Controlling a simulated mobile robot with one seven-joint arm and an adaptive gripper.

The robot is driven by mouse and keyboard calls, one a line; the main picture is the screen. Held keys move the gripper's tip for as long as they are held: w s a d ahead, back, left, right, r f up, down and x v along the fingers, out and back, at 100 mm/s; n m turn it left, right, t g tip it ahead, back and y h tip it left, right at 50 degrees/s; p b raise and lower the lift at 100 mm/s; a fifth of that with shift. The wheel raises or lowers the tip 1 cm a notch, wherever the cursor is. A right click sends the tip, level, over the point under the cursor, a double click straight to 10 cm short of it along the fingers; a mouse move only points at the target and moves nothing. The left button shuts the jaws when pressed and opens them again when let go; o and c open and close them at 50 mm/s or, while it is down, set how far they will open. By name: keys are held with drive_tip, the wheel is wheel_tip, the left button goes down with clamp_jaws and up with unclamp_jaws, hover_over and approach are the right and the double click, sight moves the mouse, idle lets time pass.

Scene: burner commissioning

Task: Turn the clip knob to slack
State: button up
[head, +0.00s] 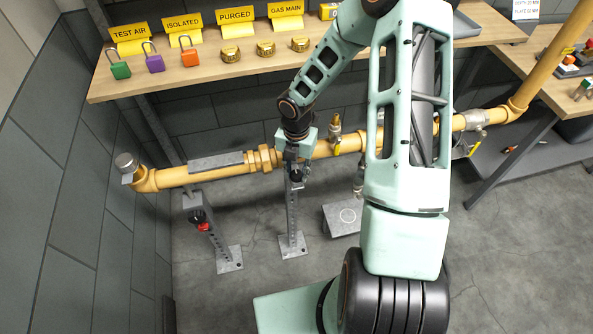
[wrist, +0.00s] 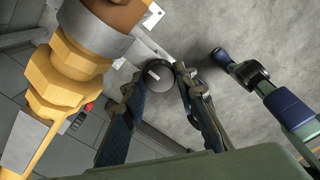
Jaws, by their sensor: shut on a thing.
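The clip knob (wrist: 154,81) is a dark round knob with a pale mark on its face, on the upright stand (head: 292,215) beneath the yellow pipe (head: 205,174). My gripper (wrist: 159,84) has a fingertip on each side of the knob and is shut on it. In the head view my gripper (head: 294,168) is just below the pipe, by the hex fittings. The knob (head: 297,177) shows small and dark there. The clip behind it is mostly hidden, so its tightness cannot be told.
A second stand (head: 221,243) with a red-and-black knob (head: 202,220) is to the left. A grey block (head: 343,218) lies on the floor to the right. The shelf (head: 200,75) above the pipe holds coloured padlocks and yellow signs. A dark-handled fitting (wrist: 245,72) is right of my fingers.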

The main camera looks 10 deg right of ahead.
sight(296, 174)
drive_tip(key=o, duration=0.9)
wheel_tip(296, 174, up, 12)
drive_tip(key=shift+r, duration=0.1)
